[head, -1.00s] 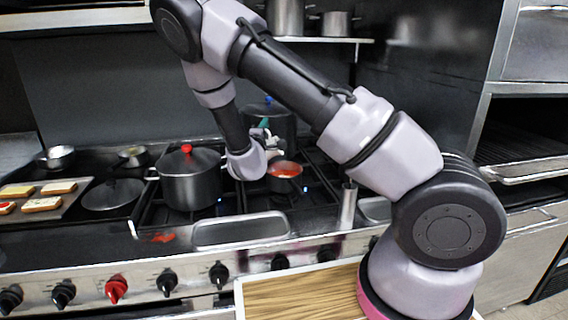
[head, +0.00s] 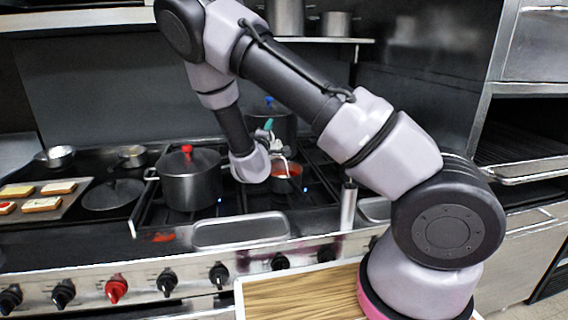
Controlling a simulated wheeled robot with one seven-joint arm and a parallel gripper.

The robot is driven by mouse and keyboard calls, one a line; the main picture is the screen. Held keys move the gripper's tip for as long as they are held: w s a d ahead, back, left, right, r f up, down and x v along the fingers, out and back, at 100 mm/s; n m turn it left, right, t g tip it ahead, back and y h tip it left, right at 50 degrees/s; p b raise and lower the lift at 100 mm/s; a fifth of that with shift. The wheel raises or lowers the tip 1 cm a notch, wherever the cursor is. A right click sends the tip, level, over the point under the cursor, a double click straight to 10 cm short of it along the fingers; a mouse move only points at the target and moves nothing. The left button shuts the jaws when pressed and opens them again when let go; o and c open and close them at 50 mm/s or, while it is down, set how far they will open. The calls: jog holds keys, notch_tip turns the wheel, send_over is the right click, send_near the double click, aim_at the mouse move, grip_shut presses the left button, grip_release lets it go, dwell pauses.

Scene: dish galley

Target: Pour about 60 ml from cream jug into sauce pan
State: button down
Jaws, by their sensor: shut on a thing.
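The sauce pan (head: 287,184) stands on the stove's right burners with red sauce (head: 288,171) inside. My gripper (head: 279,151) is just above and behind the pan's left rim, partly hidden by my own wrist. It is shut on a small pale thing (head: 287,151), which I take to be the cream jug. The jug is too small and covered to make out its spout, its tilt or any stream of cream. A small teal piece (head: 268,125) shows just above the gripper; I cannot tell what it belongs to.
A lidded pot with a red knob (head: 191,181) stands close left of my wrist. A dark pot with a blue knob (head: 270,117) is behind the pan. A tray of bread slices (head: 44,200) lies far left. A wooden board (head: 295,290) is in front.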

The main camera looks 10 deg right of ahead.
jog(key=shift+s+d+r+m+h, duration=0.3)
jog(key=shift+d+m, duration=0.3)
jog(key=shift+m, duration=0.25)
jog(key=shift+s+d+r+m+h, duration=0.2)
jog(key=shift+s+d+m, duration=0.1)
jog(key=shift+d+m, duration=0.45)
dwell(1.1)
jog(key=a+n, duration=0.1)
jog(key=w+a+n, duration=0.1)
jog(key=a+f+n+y, duration=0.1)
jog(key=shift+w+f+n, duration=0.1)
jog(key=shift+w+n, duration=0.15)
jog(key=shift+n, duration=0.15)
jog(key=shift+a, duration=0.1)
jog(key=shift+a, duration=0.1)
dwell(0.4)
